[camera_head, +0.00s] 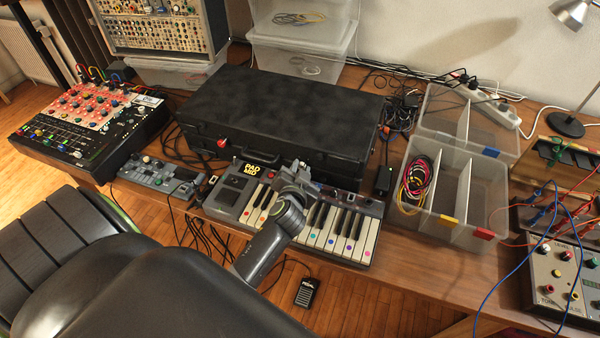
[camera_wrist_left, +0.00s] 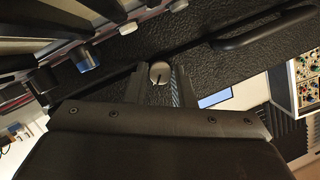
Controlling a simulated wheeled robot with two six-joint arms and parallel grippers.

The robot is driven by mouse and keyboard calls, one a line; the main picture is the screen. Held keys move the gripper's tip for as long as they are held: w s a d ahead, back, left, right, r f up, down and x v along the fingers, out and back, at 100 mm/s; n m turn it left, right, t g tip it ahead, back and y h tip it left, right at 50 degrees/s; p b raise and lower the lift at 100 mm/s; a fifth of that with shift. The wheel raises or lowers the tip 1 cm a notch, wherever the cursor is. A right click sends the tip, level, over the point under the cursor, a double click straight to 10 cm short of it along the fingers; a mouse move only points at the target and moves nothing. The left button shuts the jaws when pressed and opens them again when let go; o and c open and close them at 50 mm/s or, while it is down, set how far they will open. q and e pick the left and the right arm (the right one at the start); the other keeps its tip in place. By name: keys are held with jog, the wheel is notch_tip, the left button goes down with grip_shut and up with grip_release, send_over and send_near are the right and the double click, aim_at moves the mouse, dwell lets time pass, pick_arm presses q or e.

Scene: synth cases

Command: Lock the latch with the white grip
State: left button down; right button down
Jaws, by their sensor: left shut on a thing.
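A closed black case (camera_head: 280,105) lies on the wooden desk, and its textured front wall (camera_wrist_left: 213,65) fills much of the left wrist view. My left gripper (camera_head: 292,172) is at the front of the case, above the keyboard. In the left wrist view, its fingers (camera_wrist_left: 157,88) are at a round whitish grip (camera_wrist_left: 159,71) with a dark line across it, and are shut on it. In the head view the gripper hides this grip and its latch. A red grip (camera_head: 222,143) shows near the left end of the case front. My right gripper is not in view.
A small keyboard (camera_head: 335,240) lies close in front of the case, under my left gripper. A bar handle (camera_wrist_left: 265,28) crosses the case front. Clear bins (camera_head: 440,190) stand to the right, with cables around. A mixer (camera_head: 95,120) is at the far left.

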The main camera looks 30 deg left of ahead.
pick_arm(q)
jog(key=shift+f+m, duration=0.1)
jog(key=shift+m, duration=0.2)
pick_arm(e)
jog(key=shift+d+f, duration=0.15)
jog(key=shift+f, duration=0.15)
pick_arm(q)
jog(key=c, duration=1.2)
grip_release()
jog(key=shift+c, duration=0.2)
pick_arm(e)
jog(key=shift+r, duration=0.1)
